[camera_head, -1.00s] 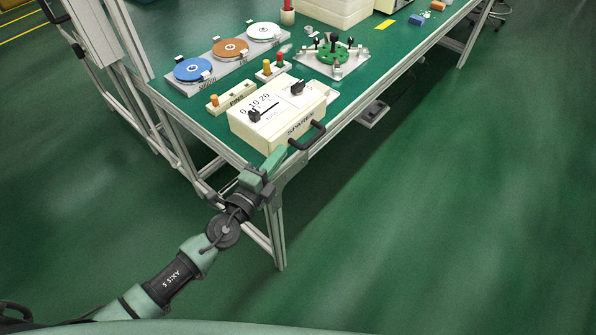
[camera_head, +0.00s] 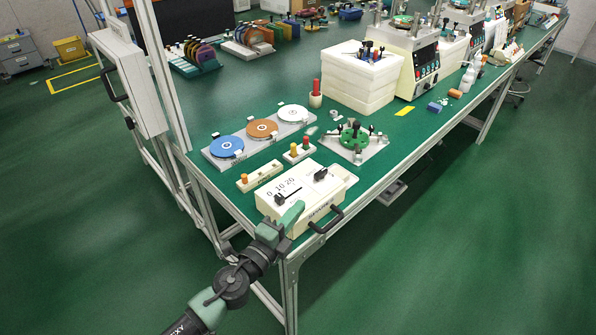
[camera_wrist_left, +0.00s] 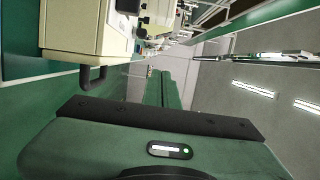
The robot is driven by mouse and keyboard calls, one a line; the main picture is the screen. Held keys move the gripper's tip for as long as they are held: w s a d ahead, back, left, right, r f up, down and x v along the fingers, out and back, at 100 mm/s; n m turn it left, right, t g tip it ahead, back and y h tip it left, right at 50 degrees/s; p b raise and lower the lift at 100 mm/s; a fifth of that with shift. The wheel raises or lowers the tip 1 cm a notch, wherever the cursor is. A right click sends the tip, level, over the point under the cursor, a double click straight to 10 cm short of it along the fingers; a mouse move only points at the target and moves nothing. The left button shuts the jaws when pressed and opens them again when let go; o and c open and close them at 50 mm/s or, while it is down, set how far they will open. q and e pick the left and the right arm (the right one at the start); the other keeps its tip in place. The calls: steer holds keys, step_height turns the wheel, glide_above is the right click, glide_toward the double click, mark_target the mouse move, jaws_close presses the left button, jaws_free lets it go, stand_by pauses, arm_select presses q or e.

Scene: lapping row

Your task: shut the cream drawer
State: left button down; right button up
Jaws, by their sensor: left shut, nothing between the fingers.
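The cream drawer (camera_head: 318,213) is at the front of a cream box (camera_head: 290,188) on the near corner of the green bench. Its black handle (camera_head: 327,221) sticks out of the front; no open gap shows, and I cannot tell how far it is out. My left gripper (camera_head: 297,209) is shut and empty. It overlaps the box's front left part in the head view, left of the handle; contact is unclear. In the left wrist view the shut green fingers (camera_wrist_left: 165,85) point past the cream box (camera_wrist_left: 72,27) and the handle (camera_wrist_left: 94,77). My right gripper is out of view.
White stacked trays (camera_head: 357,85) stand farther back. A bench leg (camera_head: 289,290) is below the near corner.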

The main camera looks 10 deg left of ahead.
arm_select(q)
step_height(320, 180, up, 9)
steer(key=p, duration=0.5)
steer(key=s+a+n+y, duration=0.2)
steer(key=a+n+y, duration=0.3)
steer(key=n, duration=0.3)
steer(key=s+a+f+n+g+y, duration=0.4)
steer(key=s+a+f+n, duration=0.1)
steer(key=s+n, duration=0.15)
steer(key=s+f+n+g+h, duration=0.1)
steer(key=s+f+n+g, duration=0.3)
steer(key=s, duration=0.6)
steer(key=s+f+n+g+h, duration=0.15)
steer(key=s+g, duration=0.35)
steer(key=s, duration=0.6)
step_height(320, 180, down, 29)
steer(key=s+g, duration=0.1)
steer(key=s, duration=0.1)
steer(key=s+a+f+g, duration=0.1)
steer(key=s+a+f, duration=0.2)
steer(key=s+f, duration=1.1)
steer(key=shift+s+f+g, duration=0.3)
steer(key=shift+s+f, duration=0.05)
steer(key=shift+s, duration=0.8)
